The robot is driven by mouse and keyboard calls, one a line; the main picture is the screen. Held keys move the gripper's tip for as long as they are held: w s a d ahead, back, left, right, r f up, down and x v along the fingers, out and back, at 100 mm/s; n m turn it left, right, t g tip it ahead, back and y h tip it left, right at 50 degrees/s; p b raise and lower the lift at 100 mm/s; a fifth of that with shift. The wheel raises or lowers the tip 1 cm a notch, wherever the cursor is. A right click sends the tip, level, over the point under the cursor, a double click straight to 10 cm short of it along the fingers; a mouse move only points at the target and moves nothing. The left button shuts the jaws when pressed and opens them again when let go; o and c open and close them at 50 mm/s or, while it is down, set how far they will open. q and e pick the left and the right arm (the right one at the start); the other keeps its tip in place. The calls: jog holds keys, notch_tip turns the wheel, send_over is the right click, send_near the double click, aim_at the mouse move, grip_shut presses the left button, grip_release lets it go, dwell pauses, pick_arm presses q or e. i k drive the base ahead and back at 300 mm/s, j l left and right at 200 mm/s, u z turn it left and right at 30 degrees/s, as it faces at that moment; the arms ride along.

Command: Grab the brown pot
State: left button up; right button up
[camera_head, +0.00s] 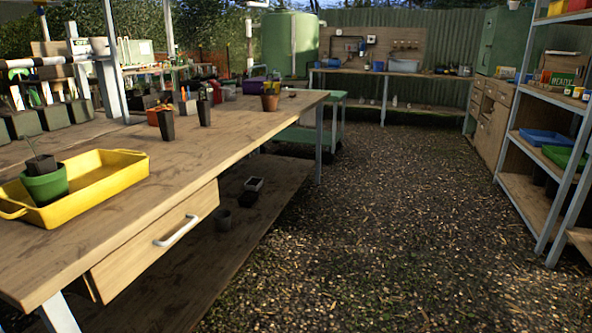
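A small brown pot (270,103) stands upright near the far right corner of the long wooden workbench (130,215). Something orange-tan shows at its top, too small to make out. Neither of my grippers shows in this view.
A yellow tray (125,177) with a green pot (45,183) stands at the bench's near left. Dark pots (166,125) stand mid-bench. Open gravel (380,220) lies between bench and right shelf (540,135). A green cart (310,135) stands beyond the bench.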

aim_at(269, 102)
jog(key=i+l+z, duration=0.45)
jog(key=i+z, duration=0.55)
jog(key=i, duration=0.15)
jog(key=i+l, duration=0.1)
jog(key=i, duration=1.65)
jog(key=i+l+u, duration=0.1)
jog(key=i+u, duration=0.2)
jog(key=i, duration=0.15)
jog(key=i+l+u, duration=0.6)
jog(key=i, duration=0.2)
jog(key=i+l+u, duration=0.2)
jog(key=u, duration=0.15)
jog(key=i+l+u, duration=0.35)
jog(key=l+u, duration=0.3)
jog(key=i+j, duration=0.05)
